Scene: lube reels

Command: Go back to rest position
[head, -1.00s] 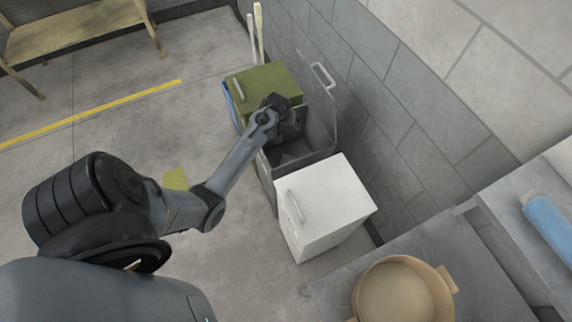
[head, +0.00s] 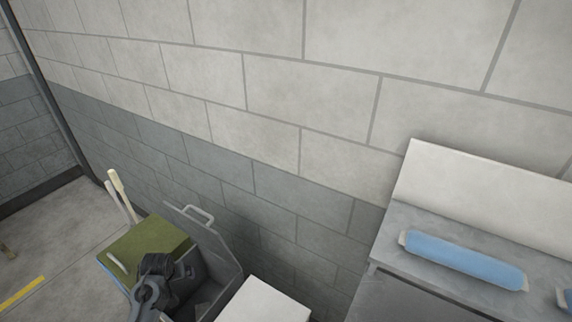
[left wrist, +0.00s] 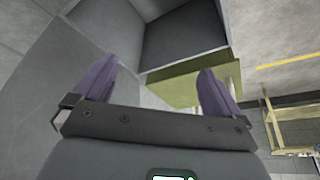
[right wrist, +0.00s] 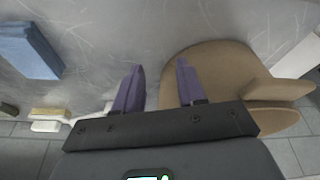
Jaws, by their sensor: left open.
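My left gripper (head: 160,275) is over the open grey bin (head: 226,262) in the head view. In the left wrist view my left gripper (left wrist: 155,88) is open, with two purple fingers spread wide and nothing between them; the bin's grey inner walls (left wrist: 185,40) lie beyond. My right gripper (right wrist: 159,78) shows only in the right wrist view. Its purple fingers are apart with no held thing between them.
A blue roll (head: 465,260) lies on the grey counter at right. A blue block (right wrist: 28,48) is in the right wrist view.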

